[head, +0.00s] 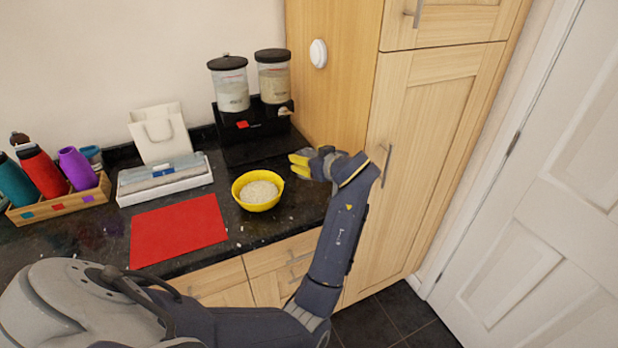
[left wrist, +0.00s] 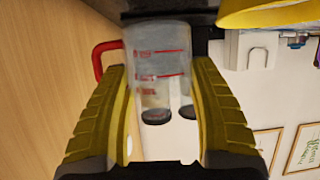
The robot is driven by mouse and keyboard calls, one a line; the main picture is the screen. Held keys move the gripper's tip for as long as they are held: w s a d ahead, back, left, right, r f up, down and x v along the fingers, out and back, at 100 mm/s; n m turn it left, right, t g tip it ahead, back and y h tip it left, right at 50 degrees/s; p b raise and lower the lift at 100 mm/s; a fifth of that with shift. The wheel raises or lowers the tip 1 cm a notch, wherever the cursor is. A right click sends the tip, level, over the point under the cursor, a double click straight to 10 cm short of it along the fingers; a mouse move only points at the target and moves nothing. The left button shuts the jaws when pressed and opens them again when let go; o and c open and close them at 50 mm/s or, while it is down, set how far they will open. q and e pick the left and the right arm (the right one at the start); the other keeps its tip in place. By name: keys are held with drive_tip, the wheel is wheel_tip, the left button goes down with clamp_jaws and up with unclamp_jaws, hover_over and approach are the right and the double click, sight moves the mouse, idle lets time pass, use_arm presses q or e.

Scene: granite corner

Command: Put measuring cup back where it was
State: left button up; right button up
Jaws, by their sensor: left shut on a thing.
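The measuring cup (left wrist: 158,55) is clear with red markings and a red handle (left wrist: 103,60). In the left wrist view it sits between the yellow finger pads of my left gripper, which is shut on it. In the head view my left gripper (head: 304,163) is at the right end of the counter, just right of the yellow bowl (head: 248,203), beside the tall cabinet. I cannot make out the cup clearly there. The bowl holds white grains, and its rim also shows in the left wrist view (left wrist: 270,14). My right gripper is not in view.
Two black-lidded dispensers (head: 229,86) stand on a black stand (head: 232,131) behind the bowl. The tall cabinet (head: 430,150) bounds the right side. Some grains are scattered nearby.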

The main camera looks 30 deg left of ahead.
use_arm(q)
drive_tip(key=shift+f, duration=3.5)
drive_tip(key=shift+f, duration=0.1)
drive_tip(key=o, duration=1.5)
drive_tip(key=shift+v, duration=2.05)
